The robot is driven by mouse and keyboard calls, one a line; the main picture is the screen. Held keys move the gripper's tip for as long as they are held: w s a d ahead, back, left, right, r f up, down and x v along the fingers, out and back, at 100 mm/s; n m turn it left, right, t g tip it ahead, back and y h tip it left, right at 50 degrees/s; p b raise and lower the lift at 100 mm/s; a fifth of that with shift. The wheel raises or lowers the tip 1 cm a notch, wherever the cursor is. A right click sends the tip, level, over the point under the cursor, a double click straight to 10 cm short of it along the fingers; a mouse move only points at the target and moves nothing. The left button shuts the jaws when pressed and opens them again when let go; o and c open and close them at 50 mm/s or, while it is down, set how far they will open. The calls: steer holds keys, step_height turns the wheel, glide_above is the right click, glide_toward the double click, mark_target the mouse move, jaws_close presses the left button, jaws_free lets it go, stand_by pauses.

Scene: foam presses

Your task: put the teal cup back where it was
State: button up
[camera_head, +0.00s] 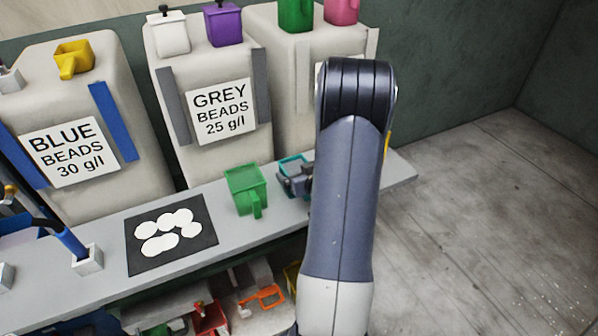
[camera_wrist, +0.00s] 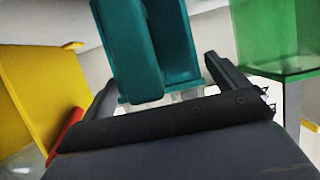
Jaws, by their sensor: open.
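The teal cup (camera_head: 291,160) stands on the grey shelf, just left of my arm and mostly hidden behind my gripper (camera_head: 297,185). In the wrist view the teal cup (camera_wrist: 182,45) fills the top middle, with its handle towards me. It lies between the two fingers of my gripper (camera_wrist: 160,75). The fingers are open, with a visible gap on each side of the cup. Whether the cup touches the shelf is hidden.
A green cup (camera_head: 245,188) stands close on the left; it shows at right in the wrist view (camera_wrist: 275,40). A yellow object (camera_wrist: 35,95) is on the other side. A black mat (camera_head: 140,262) with white discs lies further left. Bead containers (camera_head: 290,110) line the back.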

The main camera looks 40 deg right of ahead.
steer(key=shift+r, duration=0.2)
steer(key=v, duration=1.2)
steer(key=shift+f, duration=0.15)
steer(key=x, duration=1.2)
steer(key=shift+f, duration=0.2)
steer(key=shift+r, duration=0.3)
